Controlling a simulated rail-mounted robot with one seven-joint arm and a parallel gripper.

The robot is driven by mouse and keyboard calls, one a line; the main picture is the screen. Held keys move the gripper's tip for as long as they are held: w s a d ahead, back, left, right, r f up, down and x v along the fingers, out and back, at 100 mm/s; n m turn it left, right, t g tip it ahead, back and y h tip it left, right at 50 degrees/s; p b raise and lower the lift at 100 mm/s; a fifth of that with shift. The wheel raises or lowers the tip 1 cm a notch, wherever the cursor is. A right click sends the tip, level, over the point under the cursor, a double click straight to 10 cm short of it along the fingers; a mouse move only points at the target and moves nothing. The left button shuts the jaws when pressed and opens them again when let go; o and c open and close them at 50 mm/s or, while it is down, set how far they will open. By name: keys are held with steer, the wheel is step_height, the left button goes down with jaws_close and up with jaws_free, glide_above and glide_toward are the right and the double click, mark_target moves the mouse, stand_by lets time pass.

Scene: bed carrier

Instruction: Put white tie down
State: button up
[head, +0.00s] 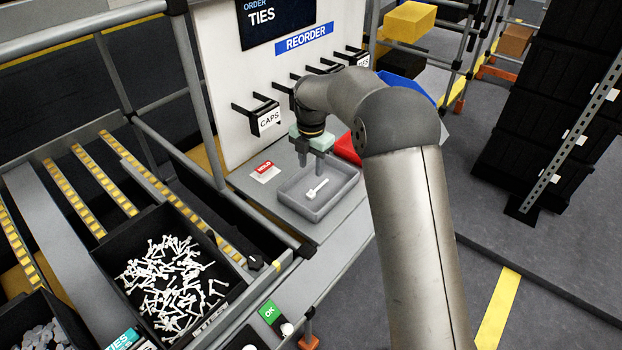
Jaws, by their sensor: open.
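A white tie (317,189) lies in a shallow grey tray (318,212) on the grey bench. My gripper (310,162) is above the back left part of the tray, fingers pointing down. It is open, with nothing seen between its fingers. The tie lies in front of the fingers and looks apart from them. A red HOLD label (265,170) is on the bench left of the tray. A black bin (218,256) at the lower left holds many loose white ties.
A white panel behind the tray has hooks, a CAPS tag (269,120) and a blue REORDER sign (303,38). A red bin (347,149) is partly hidden behind my arm. A metal rail (215,195) runs between the black bin and the tray. A green OK label (269,311) is at the front.

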steer(key=s+d+r+m, duration=0.5)
steer(key=s+d+m, duration=0.1)
steer(key=s+m, duration=0.15)
steer(key=s+d+r+m, duration=0.5)
steer(key=s+d+m, duration=0.15)
steer(key=s, duration=0.25)
steer(key=s+d+f+m, duration=0.2)
steer(key=s+m, duration=0.5)
steer(key=s, duration=0.3)
steer(key=s+d+f+m, duration=0.2)
steer(key=s+d+m, duration=0.1)
steer(key=s+m, duration=0.4)
steer(key=s, duration=0.3)
steer(key=shift+d+f+m, duration=0.25)
steer(key=shift+f+m, duration=0.05)
steer(key=shift+s, duration=0.1)
